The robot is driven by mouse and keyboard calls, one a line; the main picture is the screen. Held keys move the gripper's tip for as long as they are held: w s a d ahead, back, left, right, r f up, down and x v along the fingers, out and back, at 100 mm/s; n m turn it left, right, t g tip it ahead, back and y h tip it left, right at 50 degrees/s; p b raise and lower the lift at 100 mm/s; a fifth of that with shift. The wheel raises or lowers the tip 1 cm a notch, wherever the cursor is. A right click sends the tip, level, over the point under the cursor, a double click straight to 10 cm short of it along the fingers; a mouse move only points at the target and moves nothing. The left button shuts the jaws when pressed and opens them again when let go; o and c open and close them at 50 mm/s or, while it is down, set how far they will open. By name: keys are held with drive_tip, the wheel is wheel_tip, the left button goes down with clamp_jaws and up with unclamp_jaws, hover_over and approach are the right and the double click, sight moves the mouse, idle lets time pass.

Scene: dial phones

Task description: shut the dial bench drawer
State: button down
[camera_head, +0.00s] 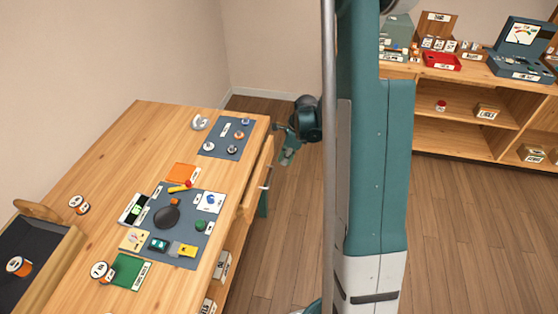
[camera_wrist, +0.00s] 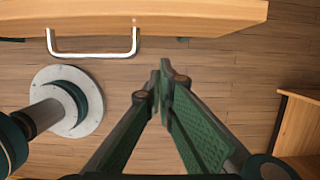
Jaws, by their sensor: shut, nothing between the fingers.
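The dial bench (camera_head: 120,150) is a wooden table on the left of the head view. Its drawer (camera_head: 257,180) stands out from the bench's right side, partly open, with a metal handle (camera_head: 265,187) on its front. In the wrist view the wooden drawer front (camera_wrist: 200,12) crosses the top, with its silver bar handle (camera_wrist: 95,54) at upper left. My gripper (camera_head: 287,158) is to the right of the drawer front near its far end. In the wrist view my gripper (camera_wrist: 165,72) is shut and empty, its green fingertips together below the drawer front and right of the handle, apparently apart from both.
Dark mats (camera_head: 228,139) with small parts and a black-lined wooden tray (camera_head: 30,250) are on the bench top. Boxes (camera_head: 222,265) sit on a shelf below it. A wooden shelf unit (camera_head: 460,100) stands at back right. The floor (camera_head: 470,220) between is open.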

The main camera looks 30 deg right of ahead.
drive_tip(key=p+v, duration=0.2)
drive_tip(key=v, duration=0.8)
drive_tip(key=shift+p, duration=0.35)
drive_tip(key=shift+s+d, duration=0.1)
drive_tip(key=shift+s, duration=0.05)
drive_tip(key=shift+s+d+f+t+y+p, duration=0.1)
drive_tip(key=shift+s+f+t+y+p, duration=0.15)
drive_tip(key=shift+s, duration=0.25)
drive_tip(key=shift+s+f+t+y+p, duration=0.1)
drive_tip(key=shift+s+t+y+p, duration=0.05)
drive_tip(key=shift+s+t+y, duration=0.3)
drive_tip(key=shift+f, duration=0.1)
drive_tip(key=w+a+f+b, duration=0.3)
drive_tip(key=w+a+f, duration=0.2)
drive_tip(key=f, duration=0.4)
drive_tip(key=shift+w+a, duration=0.2)
drive_tip(key=shift+a, duration=0.05)
idle(0.4)
